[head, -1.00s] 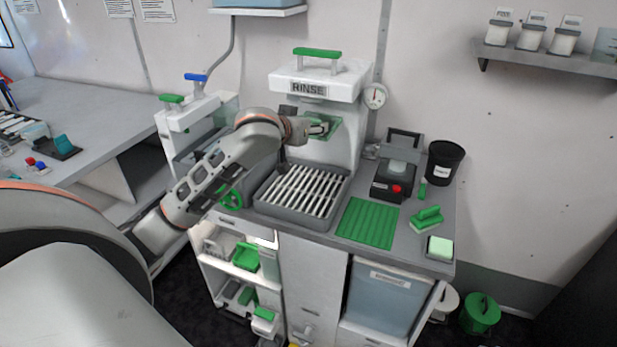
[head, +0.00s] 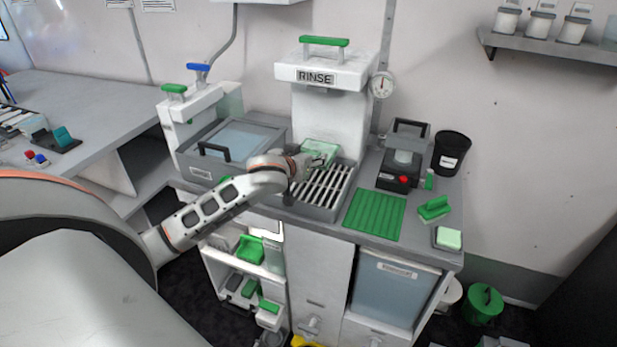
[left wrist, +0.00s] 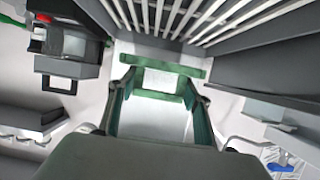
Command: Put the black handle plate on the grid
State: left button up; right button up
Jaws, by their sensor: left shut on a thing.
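My left gripper (head: 308,160) is shut on a plate (head: 321,149) with a pale face and green edges. The gripper hides the plate's handle, so I cannot tell its colour. The plate is held over the back end of the grid (head: 325,188), a rack of white slats in a dark grey tray. I cannot tell whether they touch. In the left wrist view, a green bar and a pale surface (left wrist: 165,82) lie ahead of the gripper, with the grid slats (left wrist: 190,18) beyond. My right gripper is not in view.
The white RINSE unit (head: 330,115) stands behind the grid. A grey basin with a black-handled lid (head: 235,138) is to its left. A green ribbed mat (head: 375,216), a black press (head: 400,165) and a black cup (head: 451,152) are to the right.

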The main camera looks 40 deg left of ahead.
aim_at(308, 185)
pick_arm(q)
jog(key=shift+f+b, duration=0.4)
jog(key=shift+f, duration=3.1)
jog(key=o, duration=1.4)
jog(key=shift+o, duration=0.3)
jog(key=shift+r, duration=0.2)
jog(key=shift+s+d, duration=0.1)
jog(key=shift+s, duration=0.2)
jog(key=v, duration=1.1)
jog(key=shift+s+p, duration=0.2)
jog(key=shift+p, duration=0.25)
